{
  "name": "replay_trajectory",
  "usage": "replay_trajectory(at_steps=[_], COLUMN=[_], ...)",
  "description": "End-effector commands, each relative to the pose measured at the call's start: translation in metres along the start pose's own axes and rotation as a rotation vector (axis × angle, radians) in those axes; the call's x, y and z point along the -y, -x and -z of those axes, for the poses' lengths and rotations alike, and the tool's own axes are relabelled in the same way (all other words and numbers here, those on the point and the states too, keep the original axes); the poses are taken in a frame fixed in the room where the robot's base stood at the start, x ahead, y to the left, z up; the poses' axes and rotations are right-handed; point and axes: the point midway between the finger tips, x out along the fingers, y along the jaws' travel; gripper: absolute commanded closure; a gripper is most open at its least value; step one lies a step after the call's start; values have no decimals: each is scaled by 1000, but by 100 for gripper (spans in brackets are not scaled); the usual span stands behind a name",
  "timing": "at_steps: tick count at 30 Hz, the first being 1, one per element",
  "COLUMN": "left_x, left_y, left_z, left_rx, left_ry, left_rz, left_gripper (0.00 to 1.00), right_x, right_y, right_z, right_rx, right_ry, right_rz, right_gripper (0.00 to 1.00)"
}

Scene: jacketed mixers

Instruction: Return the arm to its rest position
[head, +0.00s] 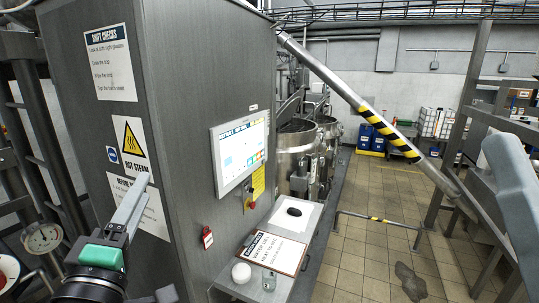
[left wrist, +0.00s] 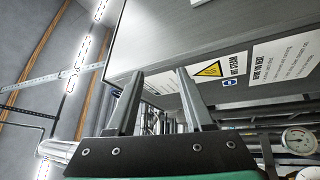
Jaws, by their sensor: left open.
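My left gripper (head: 146,182) is at the lower left of the head view, in front of the grey cabinet (head: 215,60), with its fingers pointing up. In the left wrist view its two fingers (left wrist: 160,73) stand apart with nothing between them, so it is open and empty. The cabinet's grey face (left wrist: 165,35) shows beyond the fingertips there. I cannot tell the exact gap between fingers and cabinet. My right gripper is not in view.
A touch screen (head: 239,152) juts from the cabinet, above a small shelf with a clipboard (head: 273,252). A pressure gauge (head: 42,238) is left of my left gripper. Steel mixers (head: 297,150) stand behind. A striped diagonal tube (head: 365,110) crosses the right; tiled floor (head: 365,265) lies below.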

Motion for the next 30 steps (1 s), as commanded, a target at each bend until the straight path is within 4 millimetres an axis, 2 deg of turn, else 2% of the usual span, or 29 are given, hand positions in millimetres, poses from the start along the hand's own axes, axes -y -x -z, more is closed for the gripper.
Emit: replay_trajectory(at_steps=[1, 3, 6, 8, 9, 12, 15, 30], left_x=[-43, -97, -152, -167, -172, -172, -172, -172], left_y=[18, 50, 100, 118, 124, 123, 122, 122], left_z=[2, 11, 32, 37, 38, 37, 37, 37], left_rx=[-10, -57, -191, -261, -293, -335, -357, -360], left_ry=[-94, -268, -577, -743, -838, -1017, -1101, -1116], left_rz=[-110, -256, -413, -453, -460, -443, -430, -427], left_gripper=[48, 48, 48, 48, 48, 48, 48, 48], right_x=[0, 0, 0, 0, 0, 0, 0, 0], right_y=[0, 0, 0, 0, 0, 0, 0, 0], right_z=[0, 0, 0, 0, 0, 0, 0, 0], right_rx=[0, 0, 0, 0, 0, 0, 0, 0], right_ry=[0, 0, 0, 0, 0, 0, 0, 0], right_rz=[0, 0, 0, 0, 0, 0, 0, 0], right_gripper=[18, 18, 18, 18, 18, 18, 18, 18])
